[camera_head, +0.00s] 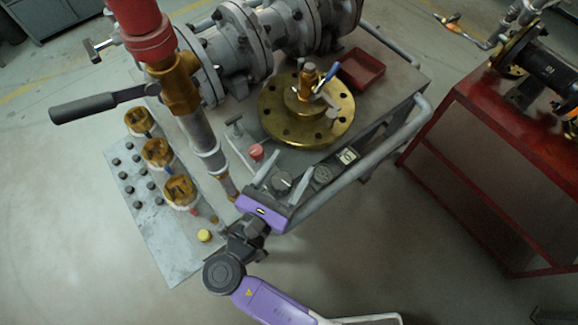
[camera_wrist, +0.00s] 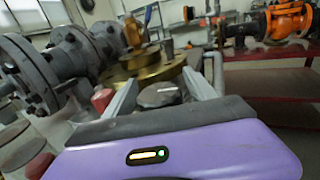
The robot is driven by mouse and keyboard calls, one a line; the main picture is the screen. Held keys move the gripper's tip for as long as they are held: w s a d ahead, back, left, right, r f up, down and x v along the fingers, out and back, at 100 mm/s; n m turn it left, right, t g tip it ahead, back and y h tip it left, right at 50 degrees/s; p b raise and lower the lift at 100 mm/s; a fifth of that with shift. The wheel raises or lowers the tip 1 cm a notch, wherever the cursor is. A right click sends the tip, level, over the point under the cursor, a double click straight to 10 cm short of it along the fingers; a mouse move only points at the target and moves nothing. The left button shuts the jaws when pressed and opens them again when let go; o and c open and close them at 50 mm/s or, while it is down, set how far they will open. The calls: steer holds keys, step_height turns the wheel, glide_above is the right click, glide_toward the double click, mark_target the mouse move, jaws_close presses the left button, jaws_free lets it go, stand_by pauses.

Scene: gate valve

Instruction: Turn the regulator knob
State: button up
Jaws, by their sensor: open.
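My gripper (camera_head: 293,170) reaches over the front edge of the grey cart, its two pale fingers spread apart and empty. A dark grey faceted knob (camera_head: 281,182), likely the regulator knob, lies between the fingers in the head view. In the wrist view, the knob (camera_wrist: 160,94) also shows between the open fingers (camera_wrist: 172,72), closer to the left one. I cannot tell whether either finger touches it. Its lower part is hidden behind my gripper's body in the wrist view. A red knob (camera_head: 257,152) stands just outside the left finger; it also shows in the wrist view (camera_wrist: 102,99).
A brass flange (camera_head: 290,128) and red tray (camera_head: 361,69) sit behind the knob. A round dial (camera_head: 323,174) lies right of my gripper, near the cart's grey rail (camera_head: 375,155). Grey valve piping (camera_head: 235,50) stands left. A red table (camera_head: 490,150) stands farther right.

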mark_target(276, 191)
steer(key=v, duration=0.7)
steer(key=shift+s+a+b, duration=0.2)
steer(key=shift+s+b, duration=0.1)
steer(key=shift+b, duration=0.05)
